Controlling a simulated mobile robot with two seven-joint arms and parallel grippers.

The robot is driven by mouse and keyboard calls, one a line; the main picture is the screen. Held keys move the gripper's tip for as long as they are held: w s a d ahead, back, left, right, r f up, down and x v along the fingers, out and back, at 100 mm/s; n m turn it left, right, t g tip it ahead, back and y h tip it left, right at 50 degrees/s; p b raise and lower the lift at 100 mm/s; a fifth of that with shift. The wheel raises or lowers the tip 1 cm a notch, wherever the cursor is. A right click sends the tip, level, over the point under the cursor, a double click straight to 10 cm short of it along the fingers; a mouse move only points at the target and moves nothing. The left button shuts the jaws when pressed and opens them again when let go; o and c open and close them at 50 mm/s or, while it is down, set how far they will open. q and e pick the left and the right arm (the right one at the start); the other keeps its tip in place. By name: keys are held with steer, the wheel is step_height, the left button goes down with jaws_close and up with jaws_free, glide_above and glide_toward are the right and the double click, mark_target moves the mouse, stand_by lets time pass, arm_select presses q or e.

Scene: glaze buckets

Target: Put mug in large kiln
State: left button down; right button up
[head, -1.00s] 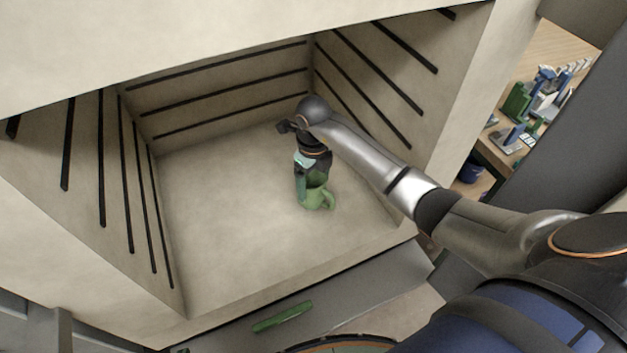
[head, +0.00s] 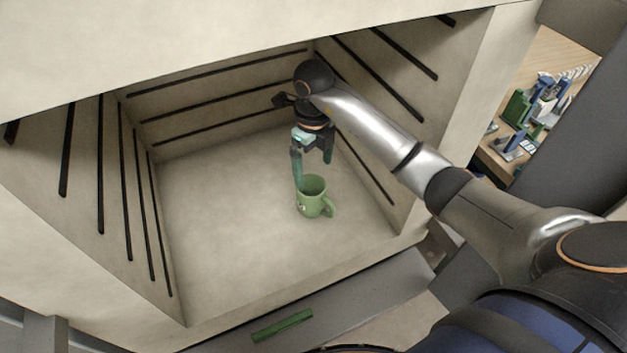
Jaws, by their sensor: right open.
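The green mug (head: 313,204) stands upright on the floor of the large kiln (head: 220,235), right of the middle, with its handle toward the lower right. My right gripper (head: 312,172) is inside the kiln, just above and behind the mug. Its fingers are apart and it holds nothing. One finger tip comes close to the mug's rim; I cannot tell whether it touches. The left gripper is not in view.
The kiln walls carry dark horizontal strips on several sides. A green handle-like bar (head: 282,325) lies on the grey surface below the kiln's front edge. A wooden table (head: 502,160) with green and blue items stands at the right. The kiln floor left of the mug is clear.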

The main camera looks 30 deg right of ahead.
steer(key=shift+r, duration=1.75)
